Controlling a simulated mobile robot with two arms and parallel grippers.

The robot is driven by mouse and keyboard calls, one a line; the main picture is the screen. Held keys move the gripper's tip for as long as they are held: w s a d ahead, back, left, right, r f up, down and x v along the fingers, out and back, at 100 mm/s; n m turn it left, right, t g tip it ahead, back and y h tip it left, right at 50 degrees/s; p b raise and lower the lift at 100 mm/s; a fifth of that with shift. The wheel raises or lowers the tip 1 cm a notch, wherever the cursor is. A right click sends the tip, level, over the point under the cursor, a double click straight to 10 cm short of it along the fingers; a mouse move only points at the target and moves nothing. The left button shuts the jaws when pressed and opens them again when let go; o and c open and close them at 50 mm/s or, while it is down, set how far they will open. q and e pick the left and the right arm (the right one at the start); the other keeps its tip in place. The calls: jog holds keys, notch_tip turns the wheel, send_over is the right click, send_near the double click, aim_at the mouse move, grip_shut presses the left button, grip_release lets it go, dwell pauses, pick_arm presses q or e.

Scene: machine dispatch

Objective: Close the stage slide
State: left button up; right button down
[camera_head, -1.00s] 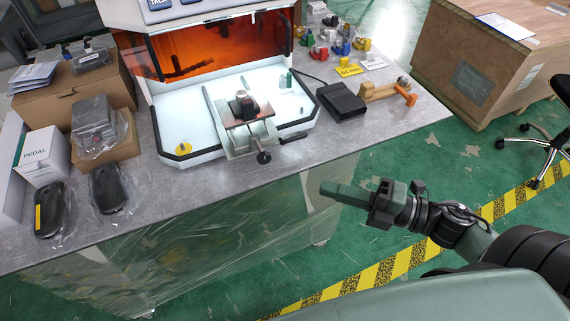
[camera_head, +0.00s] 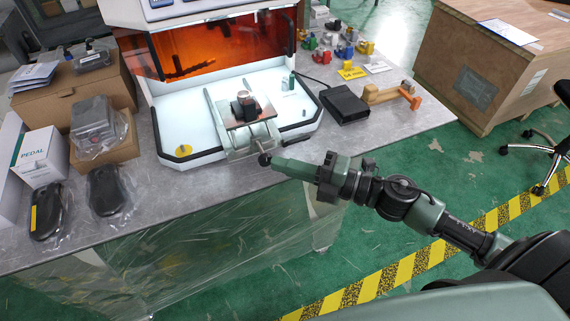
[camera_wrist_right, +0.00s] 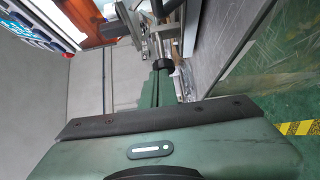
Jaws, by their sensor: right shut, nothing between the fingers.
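The stage slide (camera_head: 240,146) is a metal carriage on rails in the white machine (camera_head: 187,127), with its front end sticking out past the machine's front edge. A dark part stands on its plate. A round black knob (camera_head: 264,159) is at its front end; it also shows in the right wrist view (camera_wrist_right: 166,64). My right gripper (camera_head: 278,163) is shut and empty, with its green fingertips right at the knob. In the wrist view the fingers (camera_wrist_right: 158,84) point at the knob. I cannot tell whether they touch. My left gripper is not in view.
The machine stands on a grey table (camera_head: 225,182). A black box (camera_head: 344,104) and a wooden piece with an orange clamp (camera_head: 392,94) lie right of it. Boxes and bagged black pedals (camera_head: 107,189) are at left. The floor in front is clear.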

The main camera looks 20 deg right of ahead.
aim_at(262, 129)
jog(key=shift+w, duration=0.1)
jog(key=w, duration=1.5)
jog(key=shift+w+a, duration=0.3)
jog(key=shift+w, duration=0.05)
jog(key=shift+w+d+r, duration=0.1)
jog(key=shift+d+r, duration=0.05)
jog(key=shift+r, duration=0.1)
